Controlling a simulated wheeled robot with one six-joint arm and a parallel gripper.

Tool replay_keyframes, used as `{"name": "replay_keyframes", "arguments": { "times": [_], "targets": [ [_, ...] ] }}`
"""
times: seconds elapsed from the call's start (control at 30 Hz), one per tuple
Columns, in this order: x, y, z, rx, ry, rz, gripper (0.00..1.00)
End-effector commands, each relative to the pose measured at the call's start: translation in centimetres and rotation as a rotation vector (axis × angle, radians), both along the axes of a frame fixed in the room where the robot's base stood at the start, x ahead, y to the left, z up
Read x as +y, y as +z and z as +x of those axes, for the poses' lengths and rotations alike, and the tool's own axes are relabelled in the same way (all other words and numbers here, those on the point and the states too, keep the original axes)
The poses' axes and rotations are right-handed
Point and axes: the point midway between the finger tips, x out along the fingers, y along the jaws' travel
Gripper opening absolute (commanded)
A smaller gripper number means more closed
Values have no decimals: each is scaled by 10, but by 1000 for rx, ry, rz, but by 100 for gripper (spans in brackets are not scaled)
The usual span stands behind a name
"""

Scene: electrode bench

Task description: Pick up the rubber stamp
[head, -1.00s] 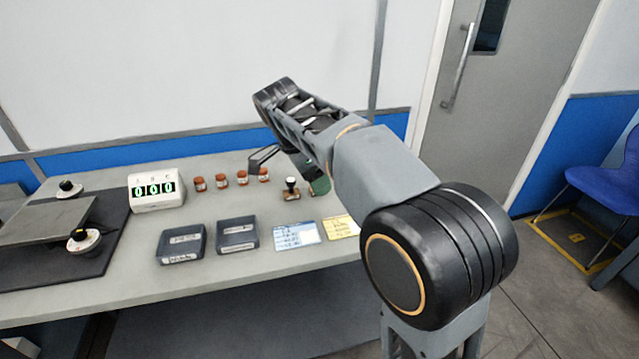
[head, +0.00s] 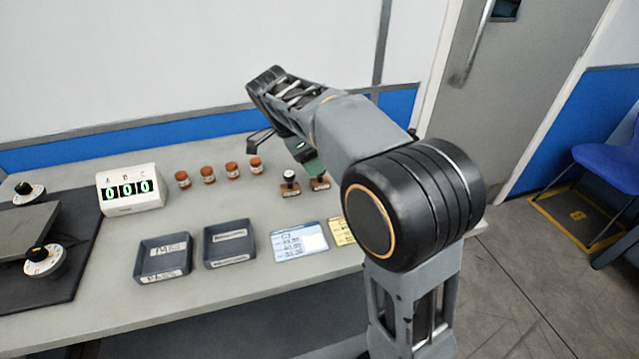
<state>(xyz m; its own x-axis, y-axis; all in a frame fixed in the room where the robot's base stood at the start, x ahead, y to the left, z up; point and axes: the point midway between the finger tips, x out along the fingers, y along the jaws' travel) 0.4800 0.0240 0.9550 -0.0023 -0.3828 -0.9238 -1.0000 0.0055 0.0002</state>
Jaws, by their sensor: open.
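The rubber stamp (head: 290,181) stands upright on the bench, right of the row of small jars, with a dark knob, a pale collar and a brown base. A second brown-based piece (head: 319,183) sits just to its right, partly hidden behind my arm, so I cannot tell its full form. My gripper (head: 284,150) hangs above and behind the stamp in the picture, open and empty. One dark finger shows at left; the other side is largely hidden by the arm and a green part. No contact with the stamp shows.
Several red-brown jars (head: 208,174) stand left of the stamp. Two dark trays (head: 165,258) and a blue-white card (head: 300,241) lie in front, with a yellow card (head: 342,232) partly behind my arm.

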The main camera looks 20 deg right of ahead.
Motion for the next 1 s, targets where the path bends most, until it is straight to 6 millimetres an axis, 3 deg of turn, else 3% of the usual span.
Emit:
{"name": "replay_keyframes", "arguments": {
  "times": [0.27, 0.6, 1.0],
  "targets": [
    [-5, -16, 0, 0, 3, 0, 64],
    [-20, -56, -1, 2, 5, 0, 64],
    [-22, -62, -1, -1, 6, 0, 61]
  ]
}}
